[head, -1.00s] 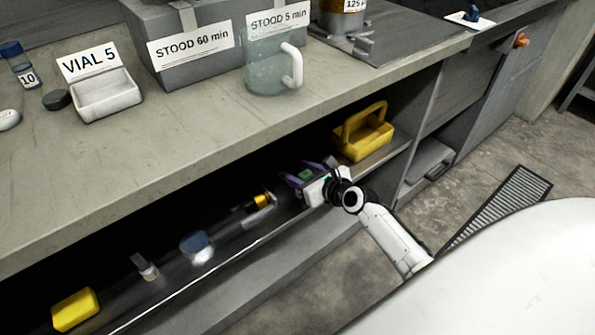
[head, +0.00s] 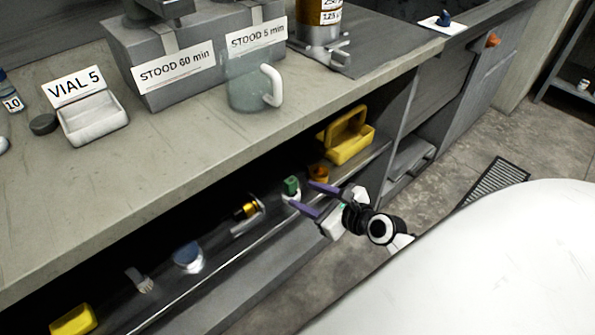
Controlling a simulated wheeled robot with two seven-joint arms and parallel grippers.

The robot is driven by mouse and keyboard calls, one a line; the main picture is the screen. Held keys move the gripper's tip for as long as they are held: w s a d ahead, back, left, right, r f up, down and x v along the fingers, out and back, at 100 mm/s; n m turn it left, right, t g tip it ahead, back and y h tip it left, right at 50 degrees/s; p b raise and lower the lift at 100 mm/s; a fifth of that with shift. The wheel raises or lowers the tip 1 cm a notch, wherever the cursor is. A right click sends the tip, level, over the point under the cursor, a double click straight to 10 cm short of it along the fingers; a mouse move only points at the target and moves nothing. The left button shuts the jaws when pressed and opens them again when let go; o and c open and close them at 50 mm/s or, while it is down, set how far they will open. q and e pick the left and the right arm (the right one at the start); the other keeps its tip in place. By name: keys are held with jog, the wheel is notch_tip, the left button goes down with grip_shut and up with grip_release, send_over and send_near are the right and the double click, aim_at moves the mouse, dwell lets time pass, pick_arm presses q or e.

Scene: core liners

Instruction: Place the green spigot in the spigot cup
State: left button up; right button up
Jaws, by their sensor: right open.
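The green spigot (head: 291,185) is a small green block-like piece on the shelf under the counter. A small pale part shows just below it; I cannot tell whether that is a cup or part of the spigot. My right gripper (head: 301,194) has two purple fingers spread apart and pointing at the spigot. The spigot is at or just beyond the fingertips, and nothing shows held. A small amber cup-like thing (head: 318,174) stands just behind the upper finger; I cannot tell whether it is the spigot cup. My left gripper is not in view.
The shelf also holds a yellow carrier with a handle (head: 349,140), an amber-and-grey piece (head: 247,211), a blue-topped round thing (head: 189,256) and a yellow block (head: 73,320). The counter (head: 180,165) overhangs the shelf. A glass mug (head: 249,92) stands on the counter.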

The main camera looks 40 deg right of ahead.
jog(key=s+a+f+n+g, duration=0.1)
jog(key=s+a+n, duration=0.4)
jog(key=n, duration=0.6)
jog(key=s+a+f+n+g+y, duration=0.1)
jog(key=s+a+n, duration=0.5)
jog(key=n, duration=0.6)
jog(key=s+a+f+n+g, duration=0.2)
jog(key=s+a+f+n, duration=0.2)
jog(key=n, duration=0.8)
jog(key=s+a, duration=0.2)
jog(key=a, duration=0.2)
jog(key=shift+s+a+f, duration=0.15)
jog(key=shift+a, duration=0.05)
notch_tip(320, 180, up, 4)
jog(key=p, duration=0.5)
jog(key=shift+s+d, duration=0.1)
jog(key=shift+d, duration=0.05)
